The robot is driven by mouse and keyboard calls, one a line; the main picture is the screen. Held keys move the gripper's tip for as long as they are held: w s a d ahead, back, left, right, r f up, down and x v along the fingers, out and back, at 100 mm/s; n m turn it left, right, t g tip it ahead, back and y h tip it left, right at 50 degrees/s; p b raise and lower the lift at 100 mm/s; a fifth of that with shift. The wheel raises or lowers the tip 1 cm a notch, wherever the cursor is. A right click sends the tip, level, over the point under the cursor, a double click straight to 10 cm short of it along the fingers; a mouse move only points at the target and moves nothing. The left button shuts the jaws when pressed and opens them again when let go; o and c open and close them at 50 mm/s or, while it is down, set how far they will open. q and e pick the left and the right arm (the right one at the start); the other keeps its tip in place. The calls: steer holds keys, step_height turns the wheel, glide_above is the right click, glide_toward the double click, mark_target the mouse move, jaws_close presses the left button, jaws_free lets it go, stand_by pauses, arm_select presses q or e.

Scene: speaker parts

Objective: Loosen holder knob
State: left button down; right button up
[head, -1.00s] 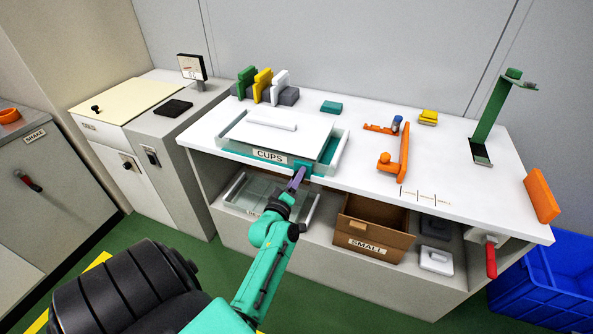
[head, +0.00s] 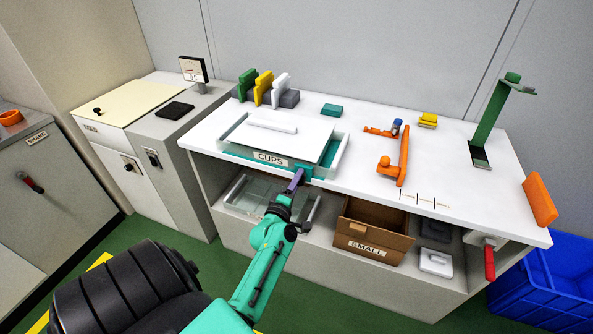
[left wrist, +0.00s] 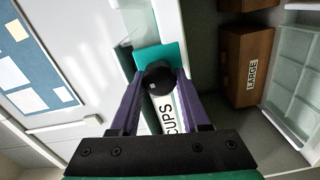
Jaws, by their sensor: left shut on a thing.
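My left gripper (head: 298,174) is at the front right corner of the white-lidded clear tray labelled CUPS (head: 225,140), which sits on the white bench top. In the left wrist view its purple fingers (left wrist: 158,88) stand on both sides of a round black knob (left wrist: 157,76) and are shut on it. The knob sits in front of a teal block (left wrist: 152,54) at the tray's front. In the head view the gripper hides the knob. An orange holder (head: 404,150) with a round orange knob (head: 384,161) stands farther right on the bench, apart from the gripper. My right gripper is not in view.
Below the bench top are a clear tray (head: 240,198), a brown SMALL box (head: 372,232) and a white lidded item (head: 435,262). A green stand (head: 492,118) and an orange block (head: 540,200) are at the right. The bench's front right is mostly clear.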

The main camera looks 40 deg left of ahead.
arm_select(q)
steer(key=shift+w+r, duration=0.1)
steer(key=shift+r, duration=0.2)
steer(key=c, duration=0.7)
jaws_free()
steer(key=o, duration=0.3)
steer(key=shift+w+f, duration=0.2)
steer(key=shift+f, duration=0.05)
steer(key=b+v, duration=0.1)
steer(key=v, duration=1.3)
steer(key=shift+s+d+b, duration=0.15)
steer(key=shift+s+b, duration=0.15)
steer(key=shift+b, duration=0.1)
